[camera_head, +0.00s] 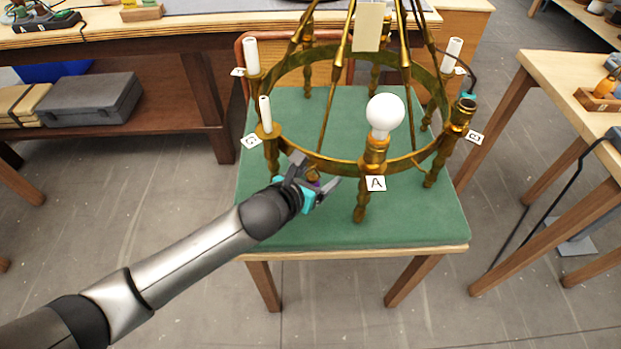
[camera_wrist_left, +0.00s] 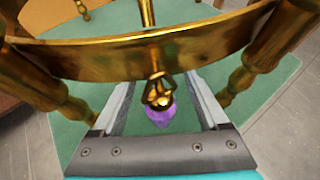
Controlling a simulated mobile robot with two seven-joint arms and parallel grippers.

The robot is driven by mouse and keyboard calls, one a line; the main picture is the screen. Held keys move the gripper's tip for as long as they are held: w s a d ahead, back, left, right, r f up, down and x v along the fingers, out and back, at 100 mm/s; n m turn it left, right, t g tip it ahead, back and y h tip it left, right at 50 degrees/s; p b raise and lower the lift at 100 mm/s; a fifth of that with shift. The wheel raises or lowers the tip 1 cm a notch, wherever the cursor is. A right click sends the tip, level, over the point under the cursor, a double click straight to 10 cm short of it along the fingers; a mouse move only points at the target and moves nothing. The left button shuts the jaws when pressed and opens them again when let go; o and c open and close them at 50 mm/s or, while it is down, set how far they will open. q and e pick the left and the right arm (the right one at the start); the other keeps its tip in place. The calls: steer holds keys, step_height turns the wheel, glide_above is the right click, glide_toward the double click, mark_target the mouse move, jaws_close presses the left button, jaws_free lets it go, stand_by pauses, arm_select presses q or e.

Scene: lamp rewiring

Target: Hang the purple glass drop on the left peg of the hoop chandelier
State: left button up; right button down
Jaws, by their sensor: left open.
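The brass hoop chandelier (camera_head: 330,163) stands on a green-topped table; its hoop (camera_wrist_left: 150,52) crosses the left wrist view. The purple glass drop (camera_wrist_left: 161,115) has a gold cap and wire loop and is at a short peg (camera_wrist_left: 157,75) on the hoop's lower side. It appears to hang there; the exact seating of the loop is unclear. My left gripper (camera_head: 316,174) is open below the hoop, between the sockets tagged C and A, with its fingers either side of the drop. Only a purple trace of the drop shows in the head view. My right gripper is not in view.
A white bulb (camera_head: 385,112) stands in socket A, close right of my left gripper. White candle sleeves (camera_head: 265,113) stand on other sockets. The green tabletop (camera_head: 420,225) is clear in front. A workbench (camera_head: 150,45) is behind, another table (camera_head: 570,90) at right.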

arm_select(q)
steer(key=shift+s+a+r, duration=0.15)
steer(key=shift+s+r, duration=0.05)
steer(key=shift+s, duration=0.05)
steer(key=p+v, duration=0.5)
steer(key=v, duration=0.9)
steer(key=shift+s+a, duration=0.2)
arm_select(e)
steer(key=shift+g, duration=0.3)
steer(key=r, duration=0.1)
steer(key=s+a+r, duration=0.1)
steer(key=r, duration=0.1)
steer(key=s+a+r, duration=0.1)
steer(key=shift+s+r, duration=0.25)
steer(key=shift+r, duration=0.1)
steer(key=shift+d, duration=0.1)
arm_select(q)
steer(key=shift+r, duration=0.1)
